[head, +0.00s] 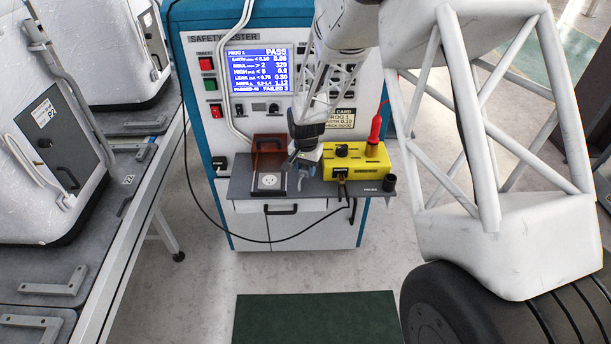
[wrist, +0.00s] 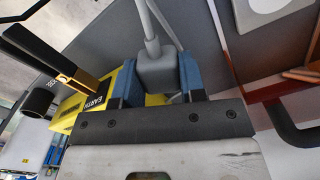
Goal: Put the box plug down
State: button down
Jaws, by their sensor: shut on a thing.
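The box plug is a grey plug with a grey cable; it shows in the wrist view (wrist: 157,72) between the blue finger pads. My gripper (wrist: 158,88) is shut on it. In the head view my gripper (head: 304,165) is low over the grey shelf (head: 330,188), between the socket and the yellow box. The plug is small and partly hidden there, and I cannot tell whether it touches the shelf. The yellow box (head: 352,164) has a black knob on top and is just right of the gripper. The white socket (head: 269,181) is left of it, its reddish lid (head: 269,148) raised.
The safety tester's screen (head: 262,70) reads PASS. A red probe (head: 375,130) stands at the yellow box, with a black holder (head: 389,183) at the shelf's right end. An EARTH terminal (wrist: 85,84) is close to the gripper. A black cable (head: 270,241) hangs below. A workbench (head: 120,215) is at left.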

aim_at(305, 183)
jog(key=shift+f, duration=0.15)
jog(key=shift+f, duration=1.65)
jog(key=shift+f, duration=0.4)
jog(key=c, duration=0.7)
grip_release()
notch_tip(305, 183, up, 11)
jog(key=shift+w+r, duration=0.1)
jog(key=shift+r, duration=0.8)
